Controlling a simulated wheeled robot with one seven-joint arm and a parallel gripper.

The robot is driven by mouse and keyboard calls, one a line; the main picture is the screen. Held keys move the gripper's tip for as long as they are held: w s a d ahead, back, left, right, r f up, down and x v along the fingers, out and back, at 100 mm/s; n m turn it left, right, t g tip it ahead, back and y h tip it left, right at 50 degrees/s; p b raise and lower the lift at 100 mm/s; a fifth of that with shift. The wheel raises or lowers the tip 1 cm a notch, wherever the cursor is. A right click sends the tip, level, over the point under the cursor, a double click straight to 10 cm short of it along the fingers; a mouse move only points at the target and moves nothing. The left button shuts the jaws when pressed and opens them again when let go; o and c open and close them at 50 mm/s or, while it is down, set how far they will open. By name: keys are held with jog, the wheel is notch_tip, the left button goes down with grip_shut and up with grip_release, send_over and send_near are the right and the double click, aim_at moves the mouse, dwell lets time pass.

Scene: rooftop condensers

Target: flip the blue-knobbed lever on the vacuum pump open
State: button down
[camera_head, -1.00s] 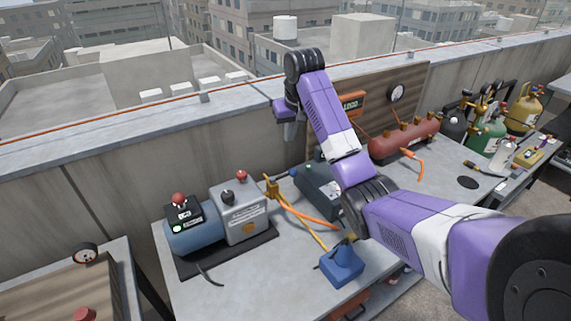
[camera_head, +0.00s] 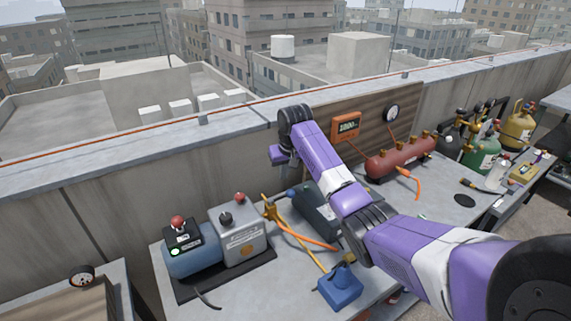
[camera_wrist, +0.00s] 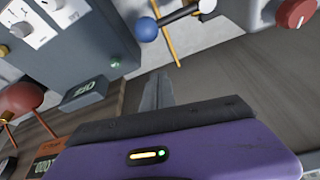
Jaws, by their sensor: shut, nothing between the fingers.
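The vacuum pump (camera_head: 238,243) stands on a dark mat at the bench's left, with a blue motor and grey housing. In the wrist view its grey body shows at top right with a red knob (camera_wrist: 297,13). The blue-knobbed lever (camera_wrist: 147,29) shows at top centre there, its dark rod running right toward the pump. In the head view the blue knob (camera_head: 290,193) is small, right of the brass fitting. My gripper (camera_wrist: 158,78) is shut and empty, its fingertips apart from the knob. In the head view it hangs above the lever, its fingers partly hidden by my wrist.
A dark grey unit (camera_head: 318,212) stands just right of the lever, close to my gripper. A red tank (camera_head: 400,159) and gas cylinders (camera_head: 482,148) are farther right. A wall (camera_head: 90,222) rises behind.

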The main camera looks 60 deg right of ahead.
aim_at(284, 197)
jog(key=shift+s+a+f+p, duration=0.45)
jog(key=shift+s+a+p, duration=0.05)
jog(key=shift+s+a, duration=0.15)
jog(key=shift+s+a+f+p, duration=0.4)
jog(key=shift+s+a+p, duration=0.15)
jog(key=shift+s, duration=0.1)
